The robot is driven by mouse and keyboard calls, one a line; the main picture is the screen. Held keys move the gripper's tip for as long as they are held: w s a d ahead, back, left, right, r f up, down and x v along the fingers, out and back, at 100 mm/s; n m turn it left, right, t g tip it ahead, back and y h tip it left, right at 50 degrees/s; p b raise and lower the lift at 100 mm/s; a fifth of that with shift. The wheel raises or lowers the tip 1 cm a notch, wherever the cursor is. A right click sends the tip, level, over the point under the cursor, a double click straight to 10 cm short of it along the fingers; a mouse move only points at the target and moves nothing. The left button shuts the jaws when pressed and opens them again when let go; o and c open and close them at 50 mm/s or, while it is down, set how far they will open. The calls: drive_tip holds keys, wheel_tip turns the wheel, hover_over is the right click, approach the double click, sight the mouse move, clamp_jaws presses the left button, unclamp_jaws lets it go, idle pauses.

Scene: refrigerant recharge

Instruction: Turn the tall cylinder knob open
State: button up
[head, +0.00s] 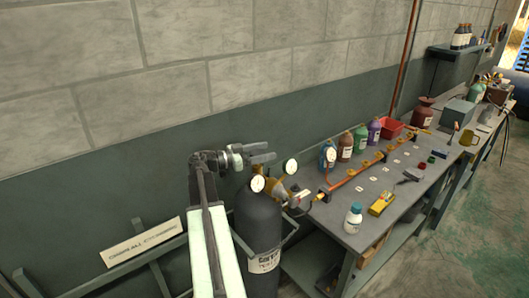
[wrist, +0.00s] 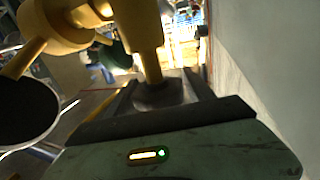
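The tall cylinder (head: 258,225) is dark grey with a white label and stands at the left end of the bench in the head view. Brass valve fittings (head: 272,190) sit on its top with two round white gauges (head: 258,183). My gripper (head: 271,152) is above the fittings, its two fingers apart, pointing right. In the wrist view a brass stem (wrist: 140,35) comes close to my gripper (wrist: 160,88), and a dark gauge body (wrist: 25,105) shows at the left. A dark rounded piece lies between the fingers; I cannot tell if it is the knob. No grip shows.
A block wall (head: 130,80) stands close behind. A sign (head: 141,241) hangs on a rail at the left.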

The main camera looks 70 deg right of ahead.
sight(251, 155)
drive_tip(key=c, duration=0.9)
drive_tip(key=shift+s+a+n+t+h, duration=0.1)
drive_tip(key=shift+a+n+t+h, duration=0.05)
drive_tip(key=shift+n+t+h, duration=0.7)
drive_tip(key=shift+c, duration=0.2)
drive_tip(key=shift+n+t+h, duration=0.45)
drive_tip(key=shift+t+h, duration=0.1)
drive_tip(key=shift+t, duration=0.1)
drive_tip(key=shift+w+d+n+t+h, duration=0.25)
drive_tip(key=shift+n+t+h, duration=0.2)
drive_tip(key=shift+t, duration=0.2)
drive_tip(key=shift+w+d+n+t+h, duration=0.25)
drive_tip(key=shift+n+t+h, duration=0.1)
drive_tip(key=shift+n+t, duration=0.25)
drive_tip(key=o, duration=1.4)
drive_tip(key=shift+a, duration=0.1)
drive_tip(key=v, duration=0.7)
drive_tip(key=shift+w+a, duration=0.15)
drive_tip(key=shift+a, duration=0.15)
